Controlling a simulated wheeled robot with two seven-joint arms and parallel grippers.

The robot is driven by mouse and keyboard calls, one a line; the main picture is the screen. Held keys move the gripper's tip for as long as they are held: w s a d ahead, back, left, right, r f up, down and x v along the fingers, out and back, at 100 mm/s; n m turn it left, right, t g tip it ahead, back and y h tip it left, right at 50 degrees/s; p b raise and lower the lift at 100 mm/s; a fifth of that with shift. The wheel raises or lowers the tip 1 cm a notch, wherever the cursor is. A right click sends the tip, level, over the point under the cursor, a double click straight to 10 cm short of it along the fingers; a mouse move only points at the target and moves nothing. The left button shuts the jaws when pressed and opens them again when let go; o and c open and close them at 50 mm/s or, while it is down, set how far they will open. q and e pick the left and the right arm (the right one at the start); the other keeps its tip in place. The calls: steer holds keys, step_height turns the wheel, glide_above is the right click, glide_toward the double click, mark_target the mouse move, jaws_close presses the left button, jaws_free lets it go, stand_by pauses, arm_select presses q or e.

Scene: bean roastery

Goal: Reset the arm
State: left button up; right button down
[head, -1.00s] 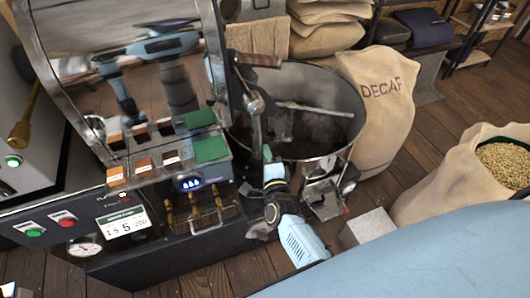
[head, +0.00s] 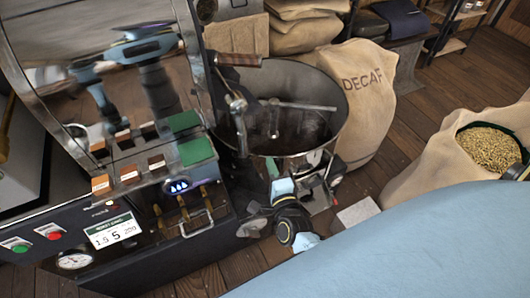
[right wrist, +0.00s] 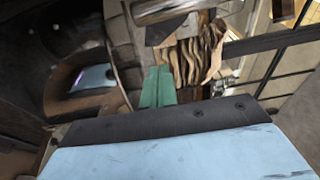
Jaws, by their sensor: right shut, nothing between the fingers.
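My right arm comes up from the bottom of the head view, in front of the roasting machine (head: 150,215). Its light blue and black wrist is beside the front of the round metal cooling drum (head: 335,125). The right gripper (head: 272,168) is small there and partly hidden by the wrist. In the right wrist view its two green fingers (right wrist: 157,87) are together with nothing between them. My left gripper is not in view; the shiny panel of the machine only mirrors parts of my body.
A DECAF sack (head: 366,105) stands behind the drum. An open sack of pale beans (head: 430,168) is at the right. A pale block (head: 358,212) lies on the wooden floor. Bare floor (head: 415,95) shows between the sacks.

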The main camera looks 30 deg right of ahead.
steer(key=s+a+f+n+g+y, duration=0.25)
steer(key=s+f+n+g, duration=0.25)
steer(key=s+f+n, duration=0.5)
steer(key=s+a+f+n+g+y, duration=0.3)
steer(key=s+f, duration=0.5)
steer(key=f, duration=0.7)
steer(key=s+d+f+n+g, duration=0.2)
steer(key=s+f+n+g, duration=0.1)
steer(key=s, duration=0.4)
steer(key=s+d+f+n+g+h, duration=0.1)
steer(key=s+d+f+n+g, duration=0.1)
steer(key=s, duration=0.5)
steer(key=s+d+f+n+g, duration=0.2)
steer(key=s+f+n+g, duration=0.1)
steer(key=s, duration=0.4)
steer(key=shift+d+f+n+g, duration=0.25)
steer(key=shift+f+n, duration=0.2)
steer(key=shift+n, duration=0.75)
steer(key=shift+a+h, duration=0.1)
steer(key=shift+h, duration=0.15)
